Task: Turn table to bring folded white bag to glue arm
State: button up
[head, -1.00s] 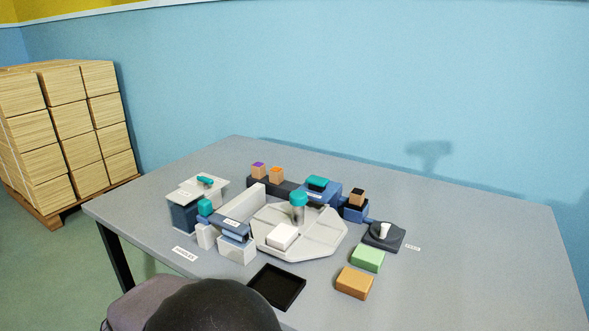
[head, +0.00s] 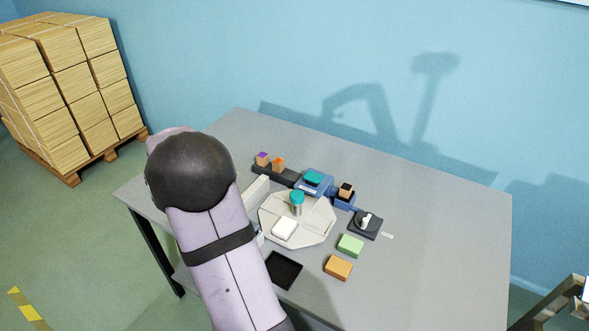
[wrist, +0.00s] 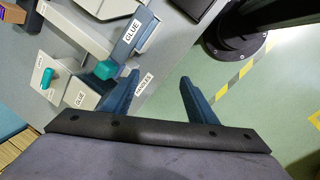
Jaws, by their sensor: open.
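The glue station is hidden behind my arm in the head view. In the wrist view, the glue arm (wrist: 133,38) carries a GLUE label, and a teal knob (wrist: 105,69) is near its lower end. My gripper (wrist: 153,92) is open and empty, its dark blue fingers apart. The left finger appears close to the knob; I cannot tell whether they touch. My gripper's fingers are hidden in the head view.
A black tray (head: 283,270), an orange block (head: 338,267) and a green block (head: 350,245) lie in front. A dark dial base (head: 368,226) is at right. Blue and dark stations line the back. The table's right side is clear.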

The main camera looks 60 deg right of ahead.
jog(key=d+r+n+p, duration=0.1)
jog(key=d+r+p, duration=0.3)
jog(key=d+r, duration=0.25)
jog(key=n+g+h, duration=0.1)
jog(key=n+g, duration=0.2)
send_near(297, 194)
jog(key=shift+m, duration=0.3)
jog(key=shift+p+x, duration=0.9)
jog(key=shift+x, duration=3.2)
jog(key=shift+a, duration=0.1)
grip_shut()
